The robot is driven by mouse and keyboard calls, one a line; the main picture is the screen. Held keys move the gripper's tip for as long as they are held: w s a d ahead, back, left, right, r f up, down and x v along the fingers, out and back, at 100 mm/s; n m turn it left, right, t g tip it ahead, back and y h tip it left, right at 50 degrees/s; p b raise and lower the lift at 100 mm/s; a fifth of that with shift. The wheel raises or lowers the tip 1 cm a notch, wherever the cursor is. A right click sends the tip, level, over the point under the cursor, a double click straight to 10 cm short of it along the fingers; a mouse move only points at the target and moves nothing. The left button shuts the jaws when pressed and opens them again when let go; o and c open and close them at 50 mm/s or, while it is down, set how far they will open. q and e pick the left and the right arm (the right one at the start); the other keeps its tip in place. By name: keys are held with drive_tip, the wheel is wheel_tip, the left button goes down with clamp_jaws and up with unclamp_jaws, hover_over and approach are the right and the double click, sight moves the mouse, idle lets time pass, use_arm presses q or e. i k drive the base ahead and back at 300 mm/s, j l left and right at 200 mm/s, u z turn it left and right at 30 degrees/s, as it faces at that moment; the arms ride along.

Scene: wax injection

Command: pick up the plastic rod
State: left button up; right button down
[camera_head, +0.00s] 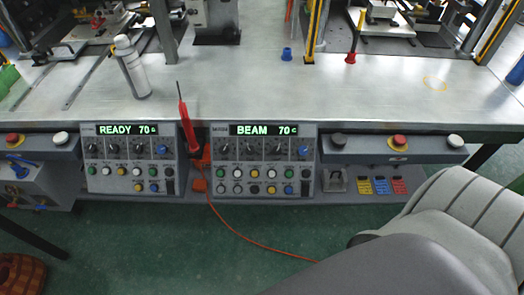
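Nothing in view can be clearly told as the plastic rod. One slim candidate is a red-handled tool (187,122) with a thin dark tip, standing tip up at the table's front edge between the two control panels. An orange cord runs from near it down to the floor. Neither of my grippers is in view.
A white bottle (131,68) stands on the metal table (235,95). A small blue cap (287,54) sits near the back. Fixtures line the far side. Control panels (265,165) run along the front. A grey chair (470,215) fills the lower right. The table's front middle is clear.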

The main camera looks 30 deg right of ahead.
sight(362, 15)
drive_tip(key=l+z, duration=0.15)
drive_tip(key=z, duration=0.25)
drive_tip(key=i+l+z, duration=0.1)
drive_tip(key=z, duration=0.3)
drive_tip(key=i+z, duration=0.15)
drive_tip(key=z, duration=0.3)
drive_tip(key=i+l+z, duration=0.1)
drive_tip(key=z, duration=0.3)
drive_tip(key=i+l, duration=0.1)
drive_tip(key=i, duration=0.35)
drive_tip(key=i+l+u, duration=0.2)
drive_tip(key=l, duration=0.35)
drive_tip(key=k+l+u, duration=0.2)
drive_tip(key=l, duration=0.3)
drive_tip(key=i, duration=0.1)
